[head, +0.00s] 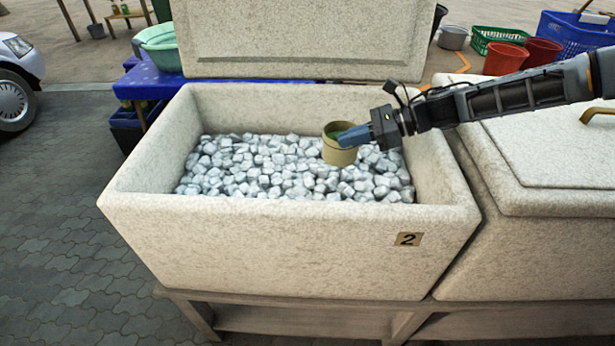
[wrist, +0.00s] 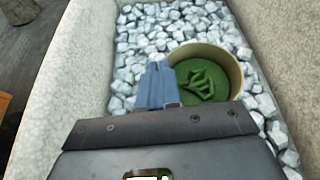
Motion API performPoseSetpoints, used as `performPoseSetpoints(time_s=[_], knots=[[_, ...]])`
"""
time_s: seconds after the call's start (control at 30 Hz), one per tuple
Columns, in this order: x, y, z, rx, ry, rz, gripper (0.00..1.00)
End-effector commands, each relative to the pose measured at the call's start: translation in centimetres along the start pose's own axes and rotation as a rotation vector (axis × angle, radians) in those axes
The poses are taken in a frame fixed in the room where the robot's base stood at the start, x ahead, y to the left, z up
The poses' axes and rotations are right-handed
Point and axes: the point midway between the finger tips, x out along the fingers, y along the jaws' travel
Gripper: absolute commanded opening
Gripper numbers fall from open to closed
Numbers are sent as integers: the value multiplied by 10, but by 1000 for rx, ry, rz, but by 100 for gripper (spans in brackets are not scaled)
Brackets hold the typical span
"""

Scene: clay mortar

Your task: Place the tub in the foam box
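The tan round tub (head: 338,156) with green contents is inside the open foam box (head: 270,240), marked 2, at the right back part of its ice. The tub looks roughly upright, its base at or among the ice cubes; exact contact is hard to see. My gripper (head: 350,137) reaches in from the right, its blue fingers at the tub's rim. In the wrist view the tub (wrist: 232,72) is right of the fingers (wrist: 158,80), which are close together at its near-left wall and appear shut on it.
The box's raised lid (head: 300,40) stands behind it. A closed foam box (head: 545,150) adjoins on the right. A blue table (head: 150,80) with a green basin (head: 160,45) is behind left. Ice (head: 240,165) left of the tub is clear.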

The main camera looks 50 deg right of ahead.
Motion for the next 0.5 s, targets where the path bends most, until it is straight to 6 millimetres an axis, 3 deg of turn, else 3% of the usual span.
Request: performPoseSetpoints(time_s=[0.3, 0.5], knots=[[64, 39, -7, 2, -3, 4, 0], [85, 50, -12, -1, -2, 1, 0]])
